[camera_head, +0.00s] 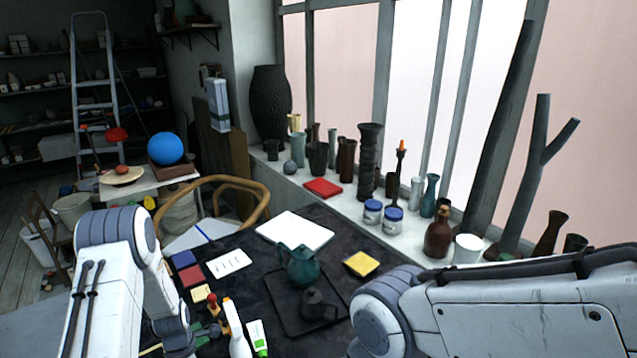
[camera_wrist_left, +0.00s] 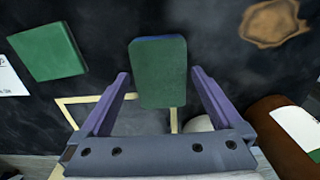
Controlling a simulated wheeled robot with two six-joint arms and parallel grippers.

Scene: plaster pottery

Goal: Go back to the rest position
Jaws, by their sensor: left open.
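My left gripper (camera_wrist_left: 160,80) is open in the left wrist view, its two purple fingers spread wide. A green block (camera_wrist_left: 158,72) lies just ahead of and between the fingertips. I cannot tell how far above it the fingers are. In the head view my left arm comes in from the left and ends low over the dark table (camera_head: 250,270), by small green pieces (camera_head: 204,338); its fingers are not clear there. My right arm shows at the lower right, but its gripper is out of view.
A teal teapot (camera_head: 299,266) and a dark small pot (camera_head: 318,307) stand on a black tray (camera_head: 282,315). A white spray bottle (camera_head: 237,330) and a tube (camera_head: 257,337) stand close to my left arm. A windowsill with several vases runs behind.

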